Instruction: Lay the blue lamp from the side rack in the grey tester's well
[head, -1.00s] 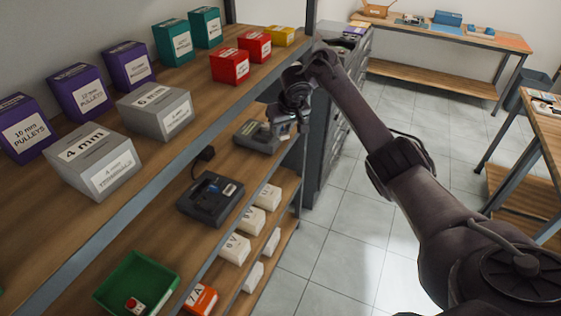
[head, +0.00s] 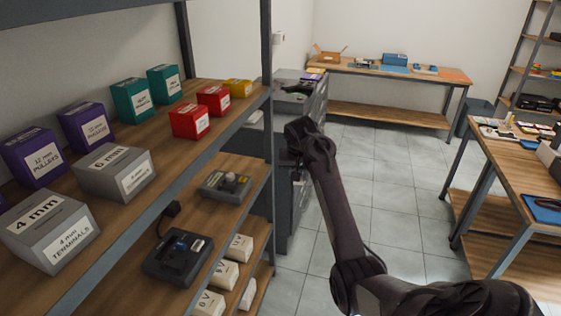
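A grey tester (head: 225,186) sits on the middle shelf of the near rack, with a small light-grey knob-like part on top. A darker device (head: 178,257) with a blue-lit patch and a black plug behind it sits nearer on the same shelf. I cannot make out a blue lamp in this view. My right arm reaches in from the lower right. Its gripper (head: 286,162) is dark and small, just right of the rack's front post, apart from the tester. Its fingers are too unclear to tell open from shut. My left gripper is out of view.
Purple, teal, red, yellow and grey boxes (head: 115,172) line the upper shelf. White boxes (head: 223,273) stand on the lower shelf. A grey cabinet (head: 299,101) stands behind the arm. Tables (head: 395,72) are at the back and right, with another rack (head: 536,68) far right. The floor between is clear.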

